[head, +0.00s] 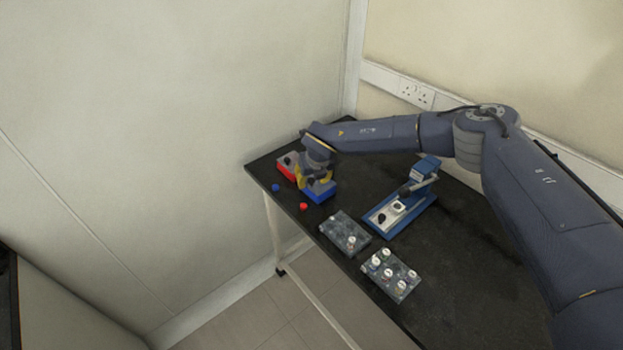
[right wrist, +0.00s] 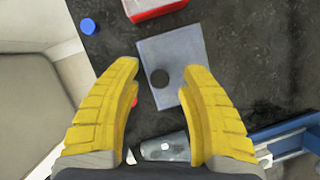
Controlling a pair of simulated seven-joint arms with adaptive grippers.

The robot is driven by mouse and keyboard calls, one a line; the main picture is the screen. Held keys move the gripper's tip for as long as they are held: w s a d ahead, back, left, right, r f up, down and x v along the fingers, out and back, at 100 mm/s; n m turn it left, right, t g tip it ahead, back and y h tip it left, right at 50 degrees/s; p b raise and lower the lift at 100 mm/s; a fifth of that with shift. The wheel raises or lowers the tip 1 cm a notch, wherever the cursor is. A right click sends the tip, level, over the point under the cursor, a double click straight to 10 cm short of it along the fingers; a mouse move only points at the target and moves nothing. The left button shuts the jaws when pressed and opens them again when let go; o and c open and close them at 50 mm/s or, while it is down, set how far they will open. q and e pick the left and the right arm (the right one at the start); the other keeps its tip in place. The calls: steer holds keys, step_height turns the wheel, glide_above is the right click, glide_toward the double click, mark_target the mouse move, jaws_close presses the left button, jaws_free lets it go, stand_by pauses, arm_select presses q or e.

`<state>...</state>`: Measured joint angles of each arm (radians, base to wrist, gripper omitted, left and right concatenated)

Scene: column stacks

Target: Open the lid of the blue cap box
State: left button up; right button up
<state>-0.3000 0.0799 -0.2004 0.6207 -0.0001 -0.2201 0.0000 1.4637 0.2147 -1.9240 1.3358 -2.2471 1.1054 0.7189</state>
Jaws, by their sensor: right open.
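The blue cap box (head: 321,194) stands near the far left end of the black table, partly hidden by my right gripper. Its flat grey lid (right wrist: 185,45) with a round black knob (right wrist: 160,78) shows in the right wrist view, covering the top of the box. My right gripper (head: 314,183) is over the box, pointing down. In the right wrist view its yellow fingers (right wrist: 162,70) are open, one on each side of the knob, with nothing held. I cannot tell how high the tips are above the lid. My left gripper is out of view.
A red box (head: 287,168) stands beside the blue one. A loose blue cap (head: 276,187) and red cap (head: 303,206) lie near the table edge. A blue device (head: 405,203) and two grey racks (head: 340,226) (head: 377,286) with white-capped vials stand nearer.

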steer(key=shift+c, duration=0.3)
jaws_close()
stand_by(0.5)
